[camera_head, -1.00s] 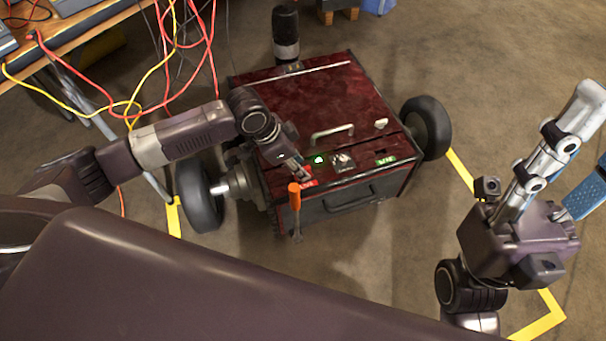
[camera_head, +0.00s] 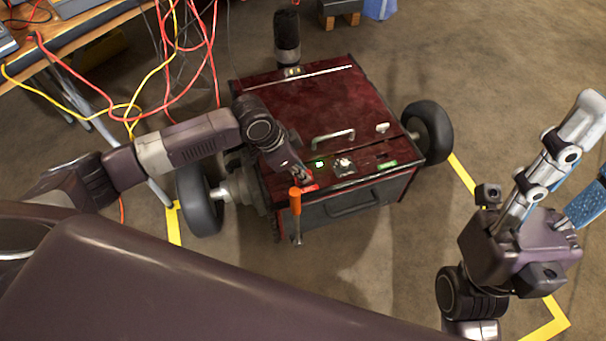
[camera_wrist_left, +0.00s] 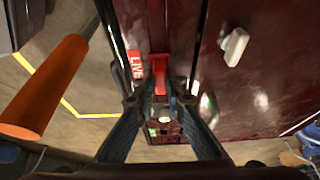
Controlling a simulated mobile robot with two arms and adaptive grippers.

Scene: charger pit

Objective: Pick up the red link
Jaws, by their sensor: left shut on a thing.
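The red link (camera_wrist_left: 159,75) shows in the left wrist view between the fingers, beside the red LIVE label (camera_wrist_left: 137,64). My left gripper (camera_wrist_left: 163,112) is shut on it, with a blue textured finger on each side. In the head view my left gripper (camera_head: 301,176) reaches down to the front left edge of the dark red wheeled box (camera_head: 300,105); the link is mostly hidden there. I cannot tell whether the link is still seated. My right gripper (camera_head: 570,185) is away at the right, its fingers apart and partly out of frame.
An orange-handled tool (camera_head: 295,202) is upright at the box's front, close beside my left gripper. The box's top has a metal handle (camera_head: 333,137), a pale knob (camera_head: 382,128) and a green label (camera_head: 387,164). Red and yellow cables (camera_head: 140,95) hang from the bench at left.

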